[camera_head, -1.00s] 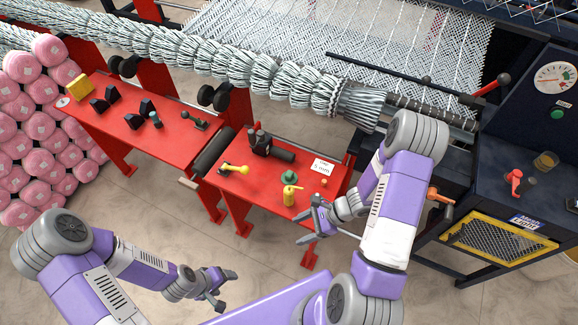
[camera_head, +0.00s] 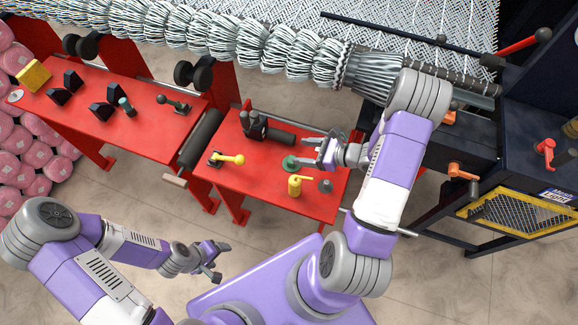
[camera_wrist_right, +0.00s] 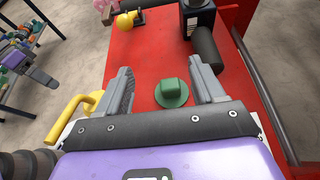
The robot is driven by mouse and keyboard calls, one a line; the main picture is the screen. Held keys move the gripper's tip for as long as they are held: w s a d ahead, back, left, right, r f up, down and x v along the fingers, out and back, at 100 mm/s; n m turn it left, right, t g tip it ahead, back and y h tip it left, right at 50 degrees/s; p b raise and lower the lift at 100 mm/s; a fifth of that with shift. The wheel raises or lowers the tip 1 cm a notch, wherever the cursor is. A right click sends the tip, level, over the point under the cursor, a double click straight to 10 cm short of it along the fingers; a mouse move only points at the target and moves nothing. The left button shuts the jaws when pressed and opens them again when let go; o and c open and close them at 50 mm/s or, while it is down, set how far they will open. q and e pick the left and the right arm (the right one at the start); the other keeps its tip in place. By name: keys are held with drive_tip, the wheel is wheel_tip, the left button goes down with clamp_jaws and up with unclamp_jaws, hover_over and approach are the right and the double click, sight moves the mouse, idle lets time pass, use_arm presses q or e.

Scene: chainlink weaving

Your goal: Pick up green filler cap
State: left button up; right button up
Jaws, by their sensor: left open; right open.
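The green filler cap (camera_head: 290,162) sits on the right red table. In the right wrist view, the cap (camera_wrist_right: 172,92) has a round flange and a raised grip, and it stands between the two open fingers without visible contact. My right gripper (camera_head: 306,155) is open beside the cap, its fingers reaching left toward it; it also shows in the right wrist view (camera_wrist_right: 163,88). My left gripper (camera_head: 222,258) is open and empty over the floor, in front of the tables.
A yellow oil can (camera_head: 294,187) stands just in front of the cap, with a small dark grey part (camera_head: 325,186) beside it.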

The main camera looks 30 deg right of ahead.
drive_tip(key=b, duration=0.4)
approach(286, 158)
drive_tip(key=a+r, duration=0.1)
drive_tip(key=a, duration=0.1)
drive_tip(key=shift+s+a+r, duration=0.15)
drive_tip(key=shift+a+r, duration=0.2)
drive_tip(key=shift+r, duration=0.05)
drive_tip(key=shift+f+b, duration=0.45)
drive_tip(key=shift+b, duration=0.2)
drive_tip(key=x, duration=0.2)
drive_tip(key=b+x, duration=0.1)
drive_tip(key=x, duration=0.2)
drive_tip(key=b+x, duration=0.1)
drive_tip(key=x, duration=0.1)
drive_tip(key=shift+w, duration=0.55)
use_arm(q)
wheel_tip(286, 158, down, 9)
drive_tip(key=shift+s, duration=0.15)
use_arm(e)
drive_tip(key=shift+d, duration=0.1)
drive_tip(key=shift+c, duration=0.3)
drive_tip(key=c, duration=1.1)
drive_tip(key=shift+o, duration=0.2)
drive_tip(key=shift+r, duration=0.15)
